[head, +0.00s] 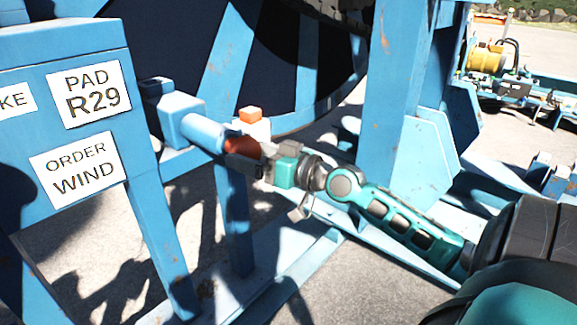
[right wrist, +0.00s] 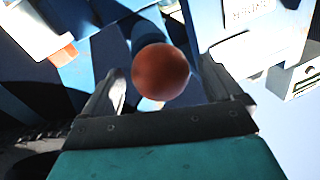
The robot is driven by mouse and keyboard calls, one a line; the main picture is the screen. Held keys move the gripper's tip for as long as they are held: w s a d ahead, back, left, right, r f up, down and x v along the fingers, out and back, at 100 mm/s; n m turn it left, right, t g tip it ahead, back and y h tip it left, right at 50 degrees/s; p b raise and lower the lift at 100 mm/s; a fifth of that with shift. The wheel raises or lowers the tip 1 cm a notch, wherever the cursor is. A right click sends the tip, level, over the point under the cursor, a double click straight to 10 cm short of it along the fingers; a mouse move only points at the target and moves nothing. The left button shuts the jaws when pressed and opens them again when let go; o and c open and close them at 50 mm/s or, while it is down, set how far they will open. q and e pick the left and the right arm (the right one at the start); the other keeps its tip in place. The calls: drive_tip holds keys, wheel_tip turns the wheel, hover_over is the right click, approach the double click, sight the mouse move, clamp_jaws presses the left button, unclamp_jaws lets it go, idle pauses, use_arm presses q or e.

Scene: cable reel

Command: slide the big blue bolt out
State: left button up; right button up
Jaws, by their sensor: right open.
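The big blue bolt (head: 203,132) is a thick light blue cylinder, lying roughly level in a square blue housing (head: 172,112) on the frame. A red rounded end (head: 242,146) shows at its near right end. In the right wrist view this end is a round red knob (right wrist: 160,72). My right gripper (head: 238,158) is at the knob. Its two grey fingers stand apart on either side of the knob, with gaps visible in the right wrist view. The bolt's shaft behind the knob is mostly hidden there. My left gripper is not in view.
A blue panel (head: 75,140) with "PAD R29" and "ORDER WIND" signs stands left of the bolt. An orange-topped white block (head: 252,122) is just behind the knob. A broad blue post (head: 392,80) rises right of it. Blue rails run low beneath my arm.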

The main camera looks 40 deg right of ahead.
drive_tip(key=b+v, duration=0.4)
drive_tip(key=v, duration=0.7)
drive_tip(key=shift+s+b, duration=0.2)
drive_tip(key=shift+b, duration=0.15)
